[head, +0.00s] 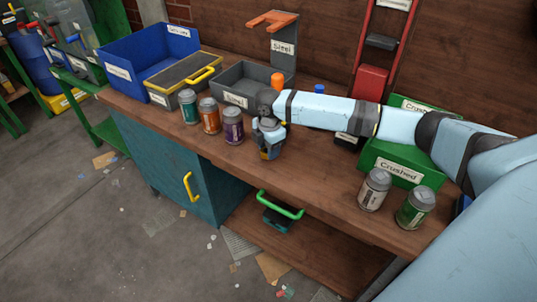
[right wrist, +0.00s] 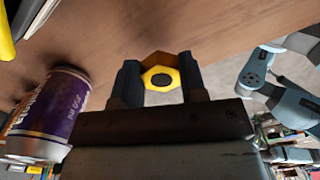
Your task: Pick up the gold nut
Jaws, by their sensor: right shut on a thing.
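The gold nut (right wrist: 150,78) shows in the right wrist view as a yellow hexagon with a dark centre. It sits between the two dark fingers of my right gripper (right wrist: 160,75), which are shut on it. In the head view my right gripper (head: 269,147) points down at the front part of the wooden workbench (head: 320,165), just right of the purple can. The nut is mostly hidden there, and I cannot tell whether it touches the bench. My left gripper is not in view.
A purple can (head: 233,127) stands close left of my right gripper, beside orange (head: 208,116) and teal (head: 188,106) cans. Two more cans (head: 375,189) stand at the right. Behind are a blue bin (head: 145,55), a grey tray (head: 240,90) and a green crushed bin (head: 390,165).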

